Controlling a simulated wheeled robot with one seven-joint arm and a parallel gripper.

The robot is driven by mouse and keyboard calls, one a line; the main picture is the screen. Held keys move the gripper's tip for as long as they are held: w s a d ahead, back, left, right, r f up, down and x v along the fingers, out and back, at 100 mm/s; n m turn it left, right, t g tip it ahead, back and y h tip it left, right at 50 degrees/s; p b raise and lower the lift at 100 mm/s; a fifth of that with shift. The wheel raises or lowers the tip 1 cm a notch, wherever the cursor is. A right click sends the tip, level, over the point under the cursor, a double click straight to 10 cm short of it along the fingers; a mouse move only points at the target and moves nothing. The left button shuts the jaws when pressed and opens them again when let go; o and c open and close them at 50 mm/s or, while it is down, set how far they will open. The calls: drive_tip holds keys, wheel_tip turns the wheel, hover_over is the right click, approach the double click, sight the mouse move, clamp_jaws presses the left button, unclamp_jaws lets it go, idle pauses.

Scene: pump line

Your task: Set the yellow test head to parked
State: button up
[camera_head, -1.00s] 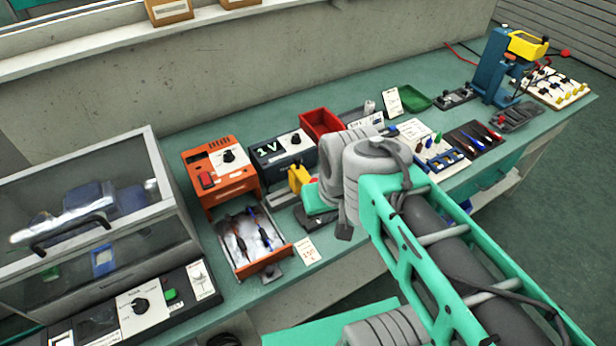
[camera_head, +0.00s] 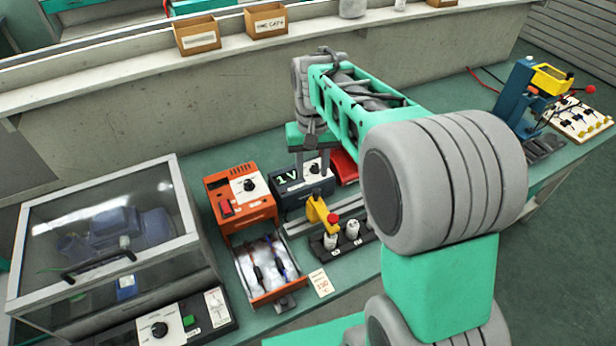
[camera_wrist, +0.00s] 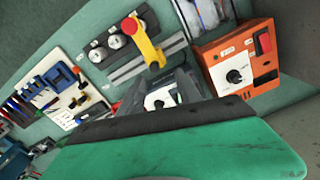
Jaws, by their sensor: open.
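The yellow test head (camera_head: 316,209) is a short bent arm with a red knob at its front end. It stands by a grey rail behind a dark strip holding metal cylinders (camera_head: 352,230), and its red-knobbed end reaches over the strip. In the wrist view the yellow test head (camera_wrist: 148,44) shows at top centre, its knob close to the cylinders. Position markings are not readable.
The orange unit (camera_head: 240,192) with an open drawer (camera_head: 270,268) stands left of the test head. A glass-lidded case (camera_head: 110,225) is farther left. A red bin (camera_head: 345,167) is partly hidden by my arm. A blue press (camera_head: 515,97) stands far right.

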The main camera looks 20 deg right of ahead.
sight(316, 192)
drive_tip(key=f, duration=0.5)
drive_tip(key=d+f+p, duration=0.1)
drive_tip(key=f, duration=0.1)
drive_tip(key=shift+s+d+f, duration=0.1)
drive_tip(key=shift+s+f, duration=0.1)
drive_tip(key=shift+s, duration=0.05)
drive_tip(key=shift+c, duration=0.3)
clamp_jaws()
idle(0.7)
